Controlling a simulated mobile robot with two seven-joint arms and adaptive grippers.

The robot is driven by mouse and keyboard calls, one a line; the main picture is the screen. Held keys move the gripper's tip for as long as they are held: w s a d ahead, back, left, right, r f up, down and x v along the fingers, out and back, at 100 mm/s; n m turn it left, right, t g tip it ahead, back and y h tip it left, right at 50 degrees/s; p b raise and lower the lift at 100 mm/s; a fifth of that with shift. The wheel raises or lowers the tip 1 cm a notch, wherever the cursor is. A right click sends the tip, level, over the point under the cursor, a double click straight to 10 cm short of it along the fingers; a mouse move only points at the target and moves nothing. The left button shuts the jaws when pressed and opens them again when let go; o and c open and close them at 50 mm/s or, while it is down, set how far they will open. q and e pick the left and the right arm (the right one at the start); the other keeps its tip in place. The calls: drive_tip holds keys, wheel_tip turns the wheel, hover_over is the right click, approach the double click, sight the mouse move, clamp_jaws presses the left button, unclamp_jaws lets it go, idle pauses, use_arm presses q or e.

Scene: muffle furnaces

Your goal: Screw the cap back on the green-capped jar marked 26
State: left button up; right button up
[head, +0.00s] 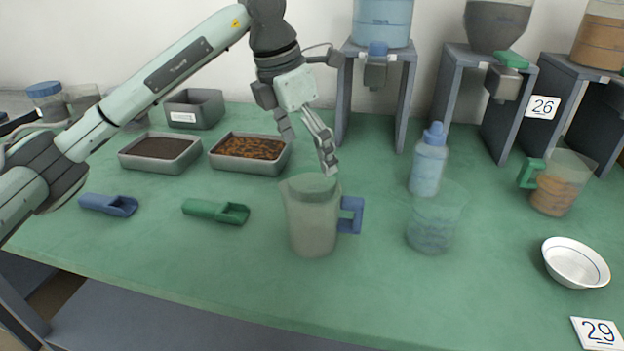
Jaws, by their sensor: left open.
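I cannot make out a green-capped jar marked 26. My left gripper (309,152) is open and empty, pointing down above the table. It is behind and above a clear jug with a blue handle (313,220), to the right of a tray of brown pieces (250,147). My right gripper is out of view.
A blue-capped bottle (428,165), a clear beaker (433,222), a green-handled jug (560,185) and a white bowl (575,262) stand at the right. Blue (108,205) and green (216,211) scoops lie at left. A blue-lidded jar (46,98) stands far left. The front middle is clear.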

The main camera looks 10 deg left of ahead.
sight(309, 171)
use_arm(q)
drive_tip(key=x, duration=0.3)
drive_tip(key=a+x, duration=0.1)
drive_tip(key=shift+w+d+f+p, duration=0.1)
drive_tip(key=shift+w+f+p, duration=0.05)
drive_tip(key=shift+f+p, duration=0.25)
drive_tip(key=shift+d+f, duration=0.1)
drive_tip(key=shift+f, duration=0.15)
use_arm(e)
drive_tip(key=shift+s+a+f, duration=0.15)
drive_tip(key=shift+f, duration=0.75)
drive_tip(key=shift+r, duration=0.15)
use_arm(q)
drive_tip(key=c, duration=0.9)
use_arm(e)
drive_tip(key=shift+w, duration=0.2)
